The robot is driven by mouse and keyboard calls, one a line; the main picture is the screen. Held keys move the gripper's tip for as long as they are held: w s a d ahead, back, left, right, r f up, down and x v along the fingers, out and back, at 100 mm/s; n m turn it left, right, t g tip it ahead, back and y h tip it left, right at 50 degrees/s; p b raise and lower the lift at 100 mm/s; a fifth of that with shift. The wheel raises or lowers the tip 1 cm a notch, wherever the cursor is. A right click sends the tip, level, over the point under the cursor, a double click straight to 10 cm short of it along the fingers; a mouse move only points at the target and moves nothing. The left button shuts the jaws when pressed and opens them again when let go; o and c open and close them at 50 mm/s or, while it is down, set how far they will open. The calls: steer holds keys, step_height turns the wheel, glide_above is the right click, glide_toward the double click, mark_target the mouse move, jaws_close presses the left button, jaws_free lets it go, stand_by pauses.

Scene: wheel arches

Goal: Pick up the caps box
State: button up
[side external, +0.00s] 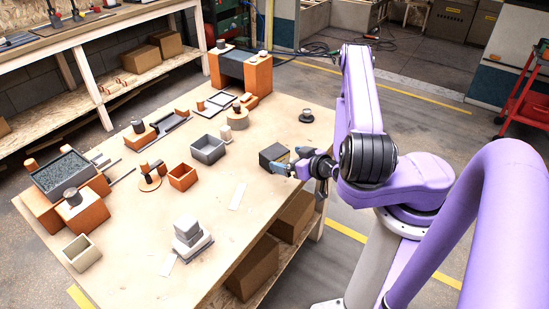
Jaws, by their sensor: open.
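The fingers partly cover the box. I cannot tell whether they touch it or straddle it.
Left of my gripper stand a grey open box (208,150) and an orange open box (182,178). A beige open box (82,252) and a grey stacked block (188,238) are nearer the front. A dark round piece (306,117) lies behind.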

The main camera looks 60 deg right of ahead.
mark_target(281, 156)
steer(key=shift+x, duration=3.5)
steer(key=c, duration=0.8)
